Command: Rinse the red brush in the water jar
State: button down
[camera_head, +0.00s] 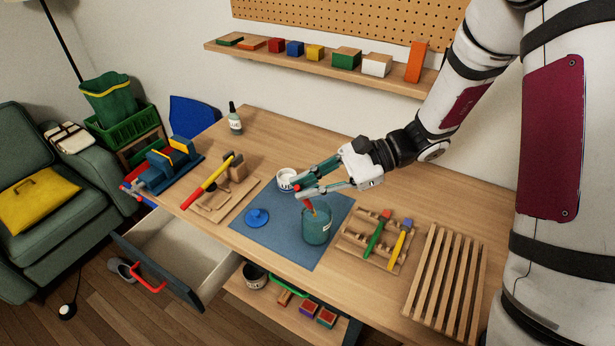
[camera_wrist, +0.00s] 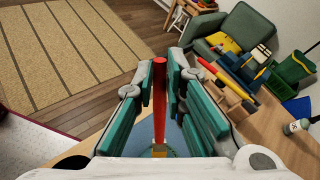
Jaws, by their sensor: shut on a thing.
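My gripper (camera_head: 304,186) is shut on the red brush (camera_head: 309,205), just above the teal water jar (camera_head: 316,229). The brush points down, and its lower end shows at the jar's mouth; how deep it reaches is hard to tell. In the wrist view the red brush (camera_wrist: 160,100) stands between the teal finger pads, with a yellowish part at its lower end. The jar stands upright on a blue mat (camera_head: 285,245). My fingers partly hide the upper brush in the head view.
A white pot (camera_head: 287,179) is close behind my gripper. A blue lid (camera_head: 257,217) lies on the mat's left. A wooden holder (camera_head: 361,244) with green and yellow brushes and a slatted rack (camera_head: 447,281) stand right. An open drawer (camera_head: 184,244) juts out front left.

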aim_at(310, 201)
jog(key=shift+w+d+f+b, duration=0.3)
jog(key=shift+w+f+b, duration=0.25)
jog(key=shift+f, duration=0.6)
jog(key=shift+w+d+f+b, duration=0.35)
jog(key=shift+f+b, duration=0.35)
jog(key=shift+f, duration=0.45)
jog(key=shift+w+d+f+b, duration=0.25)
jog(key=shift+w+f+b, duration=0.3)
jog(key=shift+f, duration=0.6)
jog(key=shift+s, duration=0.1)
